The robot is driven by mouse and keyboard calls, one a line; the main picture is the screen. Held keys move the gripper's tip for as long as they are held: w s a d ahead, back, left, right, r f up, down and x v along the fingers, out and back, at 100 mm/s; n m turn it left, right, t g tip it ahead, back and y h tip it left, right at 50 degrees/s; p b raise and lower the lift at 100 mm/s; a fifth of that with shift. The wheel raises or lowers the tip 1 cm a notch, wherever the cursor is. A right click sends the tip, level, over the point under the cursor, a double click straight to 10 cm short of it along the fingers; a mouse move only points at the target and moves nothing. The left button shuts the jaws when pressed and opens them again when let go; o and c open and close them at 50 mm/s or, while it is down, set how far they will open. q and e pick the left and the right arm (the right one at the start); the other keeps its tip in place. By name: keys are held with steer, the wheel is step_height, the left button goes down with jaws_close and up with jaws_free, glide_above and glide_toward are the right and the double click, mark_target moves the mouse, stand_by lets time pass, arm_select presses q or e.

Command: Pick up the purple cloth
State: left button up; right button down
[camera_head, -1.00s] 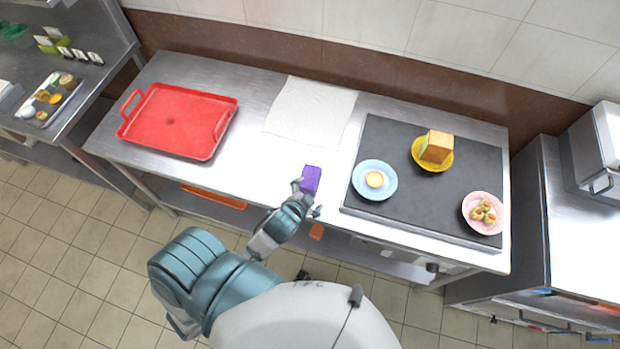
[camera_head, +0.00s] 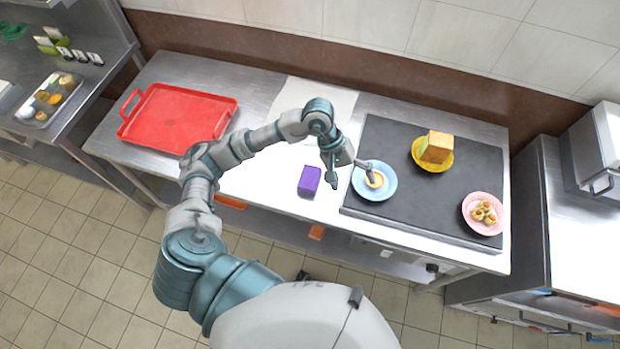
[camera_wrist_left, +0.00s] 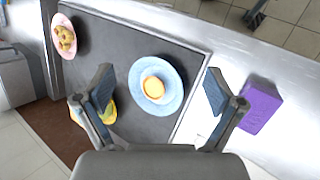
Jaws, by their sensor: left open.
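The purple cloth (camera_head: 309,181) is a small folded block on the steel table near its front edge, left of the dark board. It also shows at the right of the left wrist view (camera_wrist_left: 260,106), just outside one finger. My left gripper (camera_head: 352,180) is open and empty, to the right of the cloth, above the table and the left edge of the board. In the left wrist view the open fingers (camera_wrist_left: 158,92) spread either side of the blue plate below. My right gripper is not in view.
The dark board (camera_head: 400,143) carries a blue plate (camera_head: 389,187) with a round yellow item, a yellow plate (camera_head: 416,152) with a bread block, and a pink plate (camera_head: 470,221) with several small pieces. A red tray (camera_head: 172,120) lies left. A white sheet (camera_head: 341,101) lies behind my arm.

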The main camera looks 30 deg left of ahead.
arm_select(q)
steer(key=w+a+m+y, duration=0.25)
steer(key=a+y, duration=0.45)
steer(key=a, duration=0.7)
glide_toward(310, 174)
steer(key=shift+n+t, duration=0.4)
steer(key=shift+n, duration=0.05)
steer(key=f, duration=0.3)
steer(key=s+f, duration=0.1)
steer(key=f, duration=0.1)
steer(key=shift+d, duration=0.3)
steer(key=shift+f+p, duration=0.3)
steer(key=shift+f, duration=0.35)
steer(key=f, duration=0.3)
steer(key=shift+w+a+f, duration=0.1)
steer(key=shift+a+f, duration=0.3)
steer(key=shift+f, duration=0.45)
steer(key=c, duration=1.4)
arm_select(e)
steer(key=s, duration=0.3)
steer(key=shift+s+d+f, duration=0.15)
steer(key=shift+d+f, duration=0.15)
arm_select(q)
steer(key=shift+r, duration=0.1)
